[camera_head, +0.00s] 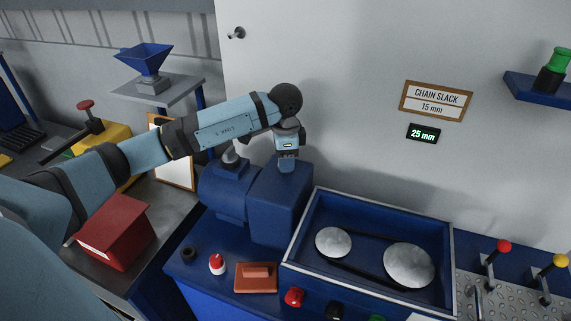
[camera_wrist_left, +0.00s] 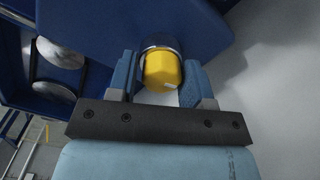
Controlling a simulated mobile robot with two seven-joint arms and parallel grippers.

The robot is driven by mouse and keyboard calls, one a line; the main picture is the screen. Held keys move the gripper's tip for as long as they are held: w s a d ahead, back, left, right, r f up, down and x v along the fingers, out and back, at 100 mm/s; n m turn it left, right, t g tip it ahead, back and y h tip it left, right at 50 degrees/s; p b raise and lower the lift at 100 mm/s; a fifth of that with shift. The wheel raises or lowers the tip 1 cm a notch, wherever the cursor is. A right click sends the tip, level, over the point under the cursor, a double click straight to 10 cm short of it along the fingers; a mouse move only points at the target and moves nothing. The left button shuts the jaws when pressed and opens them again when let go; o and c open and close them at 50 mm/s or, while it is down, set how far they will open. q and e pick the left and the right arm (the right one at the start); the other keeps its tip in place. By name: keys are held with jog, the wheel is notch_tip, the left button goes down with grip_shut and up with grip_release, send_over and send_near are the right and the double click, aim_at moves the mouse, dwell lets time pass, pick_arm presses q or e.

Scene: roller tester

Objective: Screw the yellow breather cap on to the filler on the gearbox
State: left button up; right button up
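My left gripper (camera_head: 287,164) points down over the blue gearbox (camera_head: 277,205), close to its top. In the left wrist view, the yellow breather cap (camera_wrist_left: 162,71) sits between the two fingers of the left gripper (camera_wrist_left: 161,80), which look closed against its sides. A grey metal ring, the filler neck (camera_wrist_left: 158,46), shows just beyond the cap, against the blue housing. The cap lines up with the neck, but I cannot tell whether it is seated or threaded. In the head view the cap and filler are hidden by the gripper. My right gripper is not in view.
A blue motor (camera_head: 222,192) adjoins the gearbox on the left. An open tray with two discs (camera_head: 408,266) and a chain lies to the right. The wall is close behind.

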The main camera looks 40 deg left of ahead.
pick_arm(q)
jog(key=o, duration=0.3)
jog(key=shift+o, duration=0.2)
jog(key=shift+r, duration=0.1)
jog(key=shift+r+p, duration=1.8)
jog(key=shift+r, duration=0.65)
